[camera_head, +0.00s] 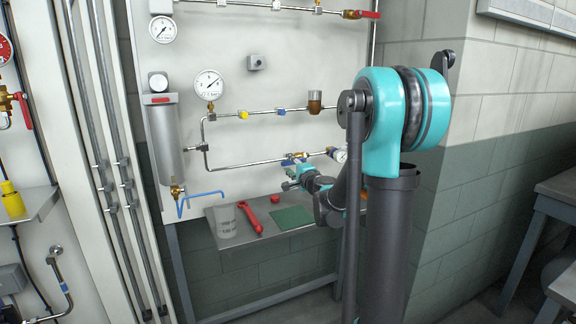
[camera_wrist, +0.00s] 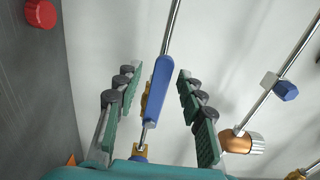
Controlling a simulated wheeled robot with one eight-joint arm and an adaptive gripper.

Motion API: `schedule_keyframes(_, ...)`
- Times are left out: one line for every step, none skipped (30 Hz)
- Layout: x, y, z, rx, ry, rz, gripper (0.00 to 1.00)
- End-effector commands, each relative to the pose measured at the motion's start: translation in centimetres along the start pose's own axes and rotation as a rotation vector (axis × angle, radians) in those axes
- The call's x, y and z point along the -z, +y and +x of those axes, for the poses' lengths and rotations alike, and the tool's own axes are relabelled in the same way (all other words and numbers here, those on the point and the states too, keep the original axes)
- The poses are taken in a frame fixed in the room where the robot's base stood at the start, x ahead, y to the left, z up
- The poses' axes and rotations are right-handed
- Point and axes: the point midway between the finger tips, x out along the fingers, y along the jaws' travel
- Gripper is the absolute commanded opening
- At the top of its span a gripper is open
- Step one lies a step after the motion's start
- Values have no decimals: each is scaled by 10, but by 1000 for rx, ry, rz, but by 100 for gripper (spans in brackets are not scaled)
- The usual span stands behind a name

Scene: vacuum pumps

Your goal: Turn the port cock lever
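A blue lever (camera_wrist: 157,92) shows in the wrist view on a thin metal stem, with brass fittings behind and below it. My gripper (camera_wrist: 157,75) is open, with one green-padded finger on each side of the lever. Gaps show between the lever and both fingers, so neither appears to touch it. In the head view my gripper (camera_head: 288,180) is small and lies just below the blue and brass valve fittings (camera_head: 295,157) on the lower pipe. My arm partly hides this area, and the lever is hard to make out there.
A bench shelf (camera_head: 235,240) below holds a beaker (camera_head: 226,221), a red wrench (camera_head: 250,217), a green mat (camera_head: 292,218) and a red cap (camera_head: 275,199). A gauge (camera_head: 340,155) sits close right of the valve. A pipe with a copper fitting (camera_wrist: 236,142) runs right of my fingers.

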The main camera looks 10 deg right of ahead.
Motion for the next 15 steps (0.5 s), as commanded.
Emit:
schedule_keyframes(0, 0, -2, 0, 0, 0, 39)
schedule_keyframes(0, 0, -3, 0, 0, 0, 39)
schedule_keyframes(0, 0, -4, 0, 0, 0, 39)
schedule_keyframes(0, 0, -4, 0, 0, 0, 39)
schedule_keyframes(0, 0, -4, 0, 0, 0, 39)
schedule_keyframes(0, 0, -4, 0, 0, 0, 39)
schedule_keyframes(0, 0, -4, 0, 0, 0, 39)
schedule_keyframes(0, 0, -4, 0, 0, 0, 39)
schedule_keyframes(0, 0, -4, 0, 0, 0, 39)
schedule_keyframes(0, 0, -4, 0, 0, 0, 39)
schedule_keyframes(0, 0, -4, 0, 0, 0, 39)
schedule_keyframes(0, 0, -4, 0, 0, 0, 39)
schedule_keyframes(0, 0, -4, 0, 0, 0, 39)
schedule_keyframes(0, 0, -6, 0, 1, 0, 39)
schedule_keyframes(0, 0, -8, 0, 1, 0, 39)
